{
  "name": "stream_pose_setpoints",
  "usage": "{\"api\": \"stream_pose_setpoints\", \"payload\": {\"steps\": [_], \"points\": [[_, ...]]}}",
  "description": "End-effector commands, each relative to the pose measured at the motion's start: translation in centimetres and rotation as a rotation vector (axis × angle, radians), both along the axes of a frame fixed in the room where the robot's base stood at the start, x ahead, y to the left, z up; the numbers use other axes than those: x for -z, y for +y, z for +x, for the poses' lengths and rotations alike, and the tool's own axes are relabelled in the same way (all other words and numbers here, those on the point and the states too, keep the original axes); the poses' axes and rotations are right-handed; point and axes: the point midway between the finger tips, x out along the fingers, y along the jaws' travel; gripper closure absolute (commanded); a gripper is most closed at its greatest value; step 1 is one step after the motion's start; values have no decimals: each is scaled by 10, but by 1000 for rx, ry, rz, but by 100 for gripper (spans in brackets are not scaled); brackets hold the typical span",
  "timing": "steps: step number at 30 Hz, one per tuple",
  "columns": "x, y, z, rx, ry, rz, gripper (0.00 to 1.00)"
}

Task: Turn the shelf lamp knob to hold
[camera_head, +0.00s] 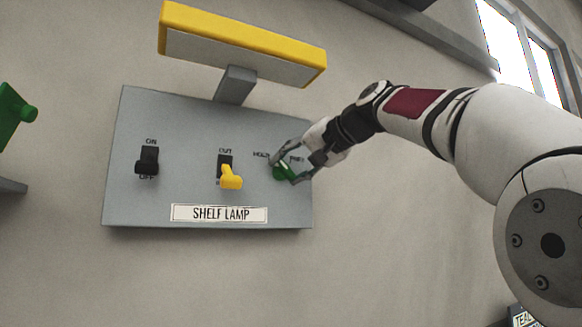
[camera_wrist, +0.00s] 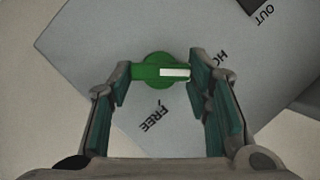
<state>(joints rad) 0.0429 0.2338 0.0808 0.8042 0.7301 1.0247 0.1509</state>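The shelf lamp knob (camera_head: 284,172) is green, at the right of the grey SHELF LAMP panel (camera_head: 135,200). In the wrist view the knob (camera_wrist: 158,84) shows a round base and a bar with a white mark. The mark points right, toward the partly hidden HOLD label (camera_wrist: 222,56). The FREE label (camera_wrist: 155,116) is below the knob in that view. My gripper (camera_head: 290,163) is at the knob. In the wrist view my gripper (camera_wrist: 160,72) has one finger at each end of the bar, apparently touching both. The exact contact is partly hidden.
On the same panel are a black ON/OFF switch (camera_head: 148,161) and a yellow-handled switch (camera_head: 231,178) under OUT. A yellow-edged lamp (camera_head: 240,45) juts out above the panel. A green part (camera_head: 14,112) is at the far left. The wall below is clear.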

Motion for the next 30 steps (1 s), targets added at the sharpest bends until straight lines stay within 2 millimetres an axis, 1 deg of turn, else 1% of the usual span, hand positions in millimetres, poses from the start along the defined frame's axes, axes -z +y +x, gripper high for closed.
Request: {"api": "stream_pose_setpoints", "payload": {"steps": [1, 2, 3, 12, 16, 20, 24, 30], "points": [[4, 0, 1, -3, 9, -5, 46], [4, 0, 1, -3, 9, -5, 39], [3, 0, 1, -3, 8, -4, 35], [1, 0, 0, 0, 3, -1, 35], [-2, -6, -7, 1, 2, -1, 35], [-8, -19, -22, 3, 3, 0, 35], [-16, -37, -45, 4, 1, -1, 35], [-25, -59, -72, 2, 3, -2, 35]]}}
